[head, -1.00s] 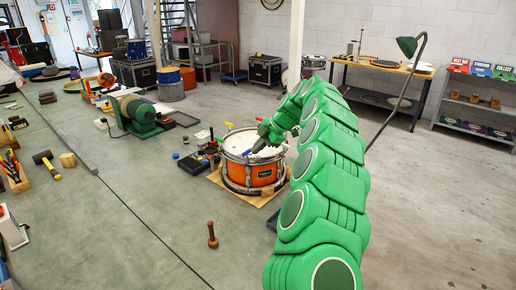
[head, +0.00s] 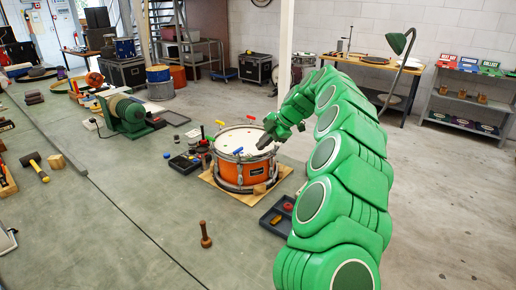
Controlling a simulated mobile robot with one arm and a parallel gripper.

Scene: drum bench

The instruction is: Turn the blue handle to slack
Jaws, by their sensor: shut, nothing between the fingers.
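The orange drum (head: 230,173) with a pale head sits on a wooden board at mid-picture. A small blue handle (head: 238,151) shows at its front rim. Its exact angle is too small to tell. My green arm hides some of the area right of the drum.
A dark tray (head: 270,222) with small parts lies right of the drum. A wooden peg-like tool (head: 205,235) stands in front. Dark boxes and small items (head: 184,163) lie left of the drum. A green machine (head: 125,113) stands further left. The front bench surface is largely clear.

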